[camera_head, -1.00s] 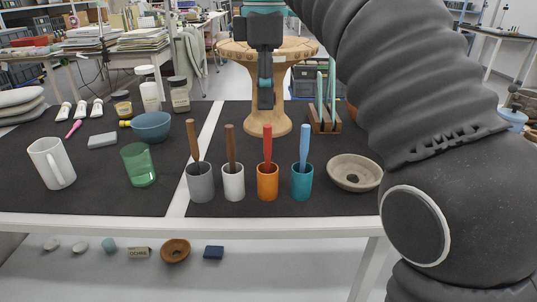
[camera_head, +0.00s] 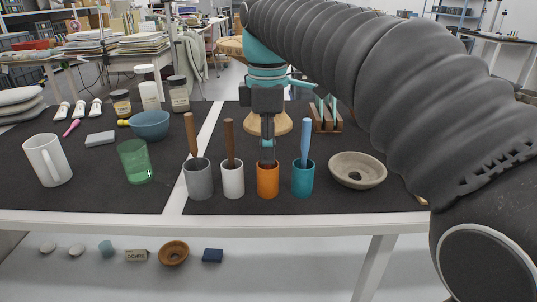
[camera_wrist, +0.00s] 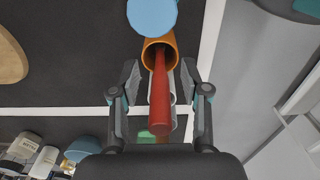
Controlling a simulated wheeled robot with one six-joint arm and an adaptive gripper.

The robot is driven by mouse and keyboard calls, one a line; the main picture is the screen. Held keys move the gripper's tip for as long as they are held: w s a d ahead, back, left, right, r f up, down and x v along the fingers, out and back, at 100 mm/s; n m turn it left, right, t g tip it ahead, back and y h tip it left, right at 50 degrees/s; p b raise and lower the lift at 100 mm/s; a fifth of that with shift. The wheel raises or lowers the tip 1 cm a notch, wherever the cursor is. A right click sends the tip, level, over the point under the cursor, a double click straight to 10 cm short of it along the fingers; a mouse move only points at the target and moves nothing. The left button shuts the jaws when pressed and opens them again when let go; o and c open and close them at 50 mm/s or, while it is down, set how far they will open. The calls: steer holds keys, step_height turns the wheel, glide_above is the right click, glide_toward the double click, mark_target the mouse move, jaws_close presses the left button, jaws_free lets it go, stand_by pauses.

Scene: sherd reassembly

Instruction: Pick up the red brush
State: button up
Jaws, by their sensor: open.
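The red brush (camera_wrist: 160,95) stands in the orange cup (camera_wrist: 150,47), its handle pointing up toward the wrist camera. In the head view the orange cup (camera_head: 268,181) shows in the row of cups, but the brush is hidden behind my gripper. My gripper (camera_head: 267,155) is above the orange cup, pointing down. In the wrist view my gripper (camera_wrist: 160,80) is open, with one finger on each side of the red handle. I see gaps between the handle and both fingers.
A teal cup (camera_head: 303,182) with a blue-handled brush (camera_head: 305,140) stands close right. A white cup (camera_head: 232,182) and a grey cup (camera_head: 198,180) with brown-handled brushes stand left. A stone bowl (camera_head: 357,171) is farther right. The dark mat in front of the cups is clear.

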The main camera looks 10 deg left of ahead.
steer(key=shift+f, duration=0.4)
steer(key=shift+c, duration=0.2)
jaws_close()
steer(key=shift+r, duration=0.1)
step_height(320, 180, up, 8)
steer(key=shift+r+p, duration=0.2)
steer(key=shift+p, duration=1)
steer(key=shift+r, duration=0.75)
